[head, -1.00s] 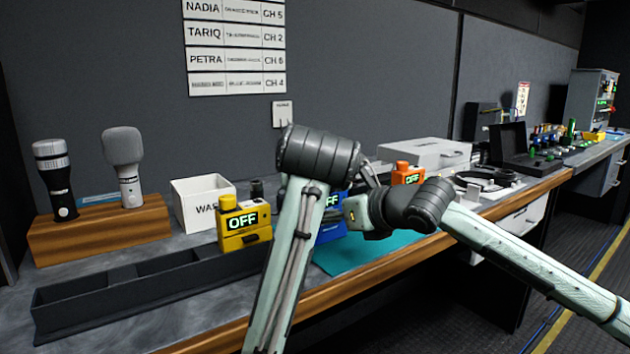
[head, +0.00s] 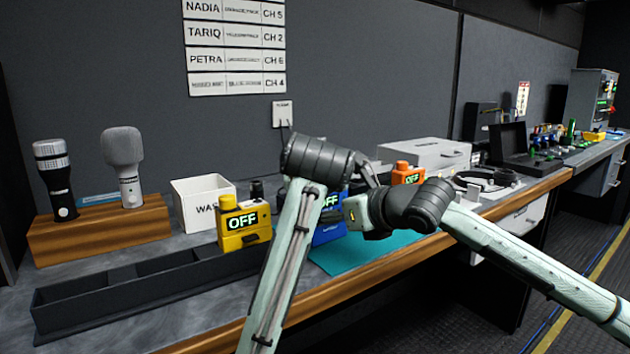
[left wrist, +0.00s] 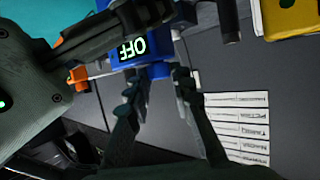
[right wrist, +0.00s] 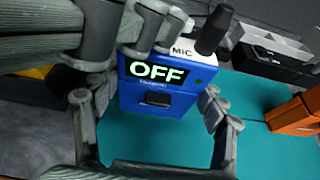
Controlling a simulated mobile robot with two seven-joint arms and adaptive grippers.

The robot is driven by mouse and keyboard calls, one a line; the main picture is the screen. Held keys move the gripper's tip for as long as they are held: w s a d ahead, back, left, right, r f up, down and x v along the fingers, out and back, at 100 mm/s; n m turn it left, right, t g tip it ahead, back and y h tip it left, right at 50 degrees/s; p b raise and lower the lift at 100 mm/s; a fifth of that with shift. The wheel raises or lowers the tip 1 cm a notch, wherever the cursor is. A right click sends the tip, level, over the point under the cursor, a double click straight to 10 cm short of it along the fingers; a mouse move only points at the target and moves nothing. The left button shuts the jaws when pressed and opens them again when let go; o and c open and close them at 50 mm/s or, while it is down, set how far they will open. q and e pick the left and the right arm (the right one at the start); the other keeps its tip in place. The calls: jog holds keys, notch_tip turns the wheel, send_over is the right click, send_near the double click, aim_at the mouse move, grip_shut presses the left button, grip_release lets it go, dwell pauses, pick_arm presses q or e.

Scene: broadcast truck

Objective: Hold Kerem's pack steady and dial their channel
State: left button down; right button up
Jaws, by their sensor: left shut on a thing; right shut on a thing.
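A blue pack (head: 329,232) stands on the teal mat (head: 355,252); its display reads OFF. It also shows in the left wrist view (left wrist: 154,69) and in the right wrist view (right wrist: 185,101), with a MIC label and a black stub on top. My right gripper (right wrist: 152,112) is shut on the pack's body, one finger at each side. My left gripper (left wrist: 158,88) is at the pack's top, shut on its blue knob, which the fingers mostly hide. No name is readable on the pack.
A yellow pack (head: 243,240) reading OFF stands left and an orange pack (head: 408,178) right. A white bin (head: 203,203), a microphone stand (head: 95,236) and a black divided tray (head: 120,307) fill the left. The wall chart (head: 236,58) lists names and channels; its bottom name is unclear.

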pick_arm(q)
jog(key=shift+a+f+m+h, duration=0.1)
jog(key=shift+m+h, duration=0.2)
jog(key=m+h, duration=0.2)
jog(key=shift+a+g+h, duration=0.2)
jog(key=shift+g+h, duration=0.1)
jog(key=shift+h, duration=0.1)
jog(key=shift+w+a+m+g+h, duration=0.15)
jog(key=shift+m+g+h, duration=0.35)
jog(key=shift+m+h, duration=1.05)
jog(key=c, duration=1.3)
grip_release()
